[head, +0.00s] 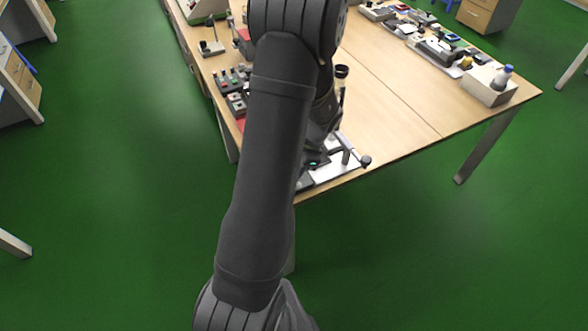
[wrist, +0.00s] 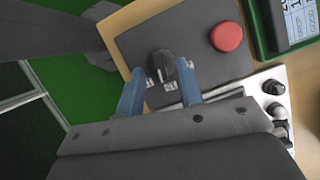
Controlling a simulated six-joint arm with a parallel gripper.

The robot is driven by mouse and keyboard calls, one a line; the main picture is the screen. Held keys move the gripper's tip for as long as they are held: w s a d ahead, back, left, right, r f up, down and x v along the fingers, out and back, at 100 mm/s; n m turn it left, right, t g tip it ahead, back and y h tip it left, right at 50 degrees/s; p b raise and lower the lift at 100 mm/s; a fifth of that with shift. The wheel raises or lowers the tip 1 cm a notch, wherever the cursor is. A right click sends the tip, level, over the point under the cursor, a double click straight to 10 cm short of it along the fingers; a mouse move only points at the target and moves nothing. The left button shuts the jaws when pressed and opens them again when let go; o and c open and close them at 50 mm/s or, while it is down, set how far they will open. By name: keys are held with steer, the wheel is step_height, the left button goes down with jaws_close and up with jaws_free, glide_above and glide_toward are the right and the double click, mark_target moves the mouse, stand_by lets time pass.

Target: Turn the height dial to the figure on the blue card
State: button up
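In the wrist view a dark knob (wrist: 160,64) with small white labels around it stands on a dark grey panel (wrist: 198,22). I take it for the height dial; its figures are too small to read. My gripper (wrist: 161,72) has its two blue fingers apart, one on each side of the knob. Gaps show between the fingers and the knob, and I cannot tell how far above the panel the fingertips are. In the head view my arm hides the gripper and the knob. I cannot make out a blue card in either view.
A red button (wrist: 227,36) sits right of the knob on the same panel. A green device with a pale screen (wrist: 300,18) is at the upper right. A white plate with several knobs (wrist: 268,88) lies to the right. The table (head: 400,100) has clear room in its middle.

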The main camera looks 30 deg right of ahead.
steer(key=shift+f, duration=0.25)
jaws_close()
steer(key=shift+w+n+g, duration=0.1)
steer(key=shift+n+g, duration=0.3)
steer(key=shift+n, duration=0.6)
jaws_free()
